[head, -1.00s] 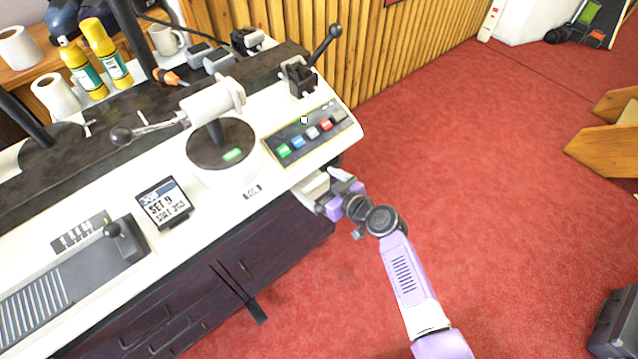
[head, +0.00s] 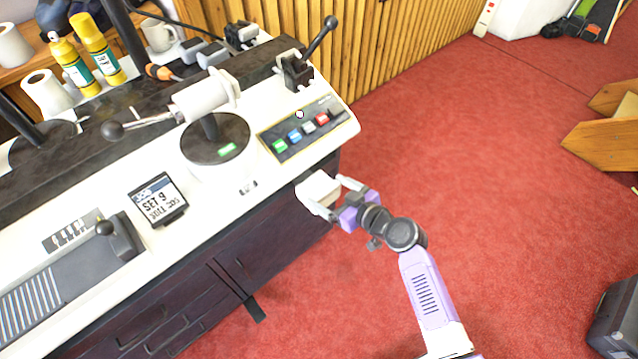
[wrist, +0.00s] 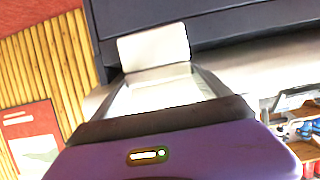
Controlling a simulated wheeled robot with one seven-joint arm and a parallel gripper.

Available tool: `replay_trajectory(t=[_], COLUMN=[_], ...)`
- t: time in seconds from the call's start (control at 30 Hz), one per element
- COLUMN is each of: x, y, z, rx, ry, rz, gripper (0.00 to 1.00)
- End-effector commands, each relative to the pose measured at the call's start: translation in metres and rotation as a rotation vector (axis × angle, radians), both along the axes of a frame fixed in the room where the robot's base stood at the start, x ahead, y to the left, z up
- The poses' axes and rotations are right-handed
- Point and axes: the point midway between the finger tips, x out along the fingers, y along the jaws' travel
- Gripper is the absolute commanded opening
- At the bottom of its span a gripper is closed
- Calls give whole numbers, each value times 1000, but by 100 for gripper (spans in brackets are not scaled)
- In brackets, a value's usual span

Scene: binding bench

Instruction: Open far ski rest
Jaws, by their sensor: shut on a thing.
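A white block (head: 316,188), which looks like the far ski rest, juts out from the bench front below the button panel, near the bench's right end. My gripper (head: 331,197) is shut on it, with one finger on each side. In the wrist view the white block (wrist: 150,95) lies between the fingers, with a pale upright plate (wrist: 153,47) beyond it against the dark bench front. How the block joins the bench is hidden.
The white bench top (head: 226,195) holds a button panel (head: 303,126), a lever (head: 318,42), a clamp on a round base (head: 215,140) and a small job display (head: 160,199). Red carpet (head: 460,150) to the right is clear. A wooden step (head: 595,145) stands at far right.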

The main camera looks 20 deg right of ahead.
Motion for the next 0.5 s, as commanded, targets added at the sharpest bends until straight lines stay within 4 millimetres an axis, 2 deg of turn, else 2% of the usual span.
replay_trajectory(t=[0.03, 0.2, 0.4, 0.5], x=[-15, -54, -89, -99], y=[-6, -18, -29, -32], z=[-5, -5, -4, -2], rx=[-2, -2, -1, 0], ry=[0, 1, 1, 0], rz=[-2, -1, -1, 0], gripper=[14, 14, 14, 14])
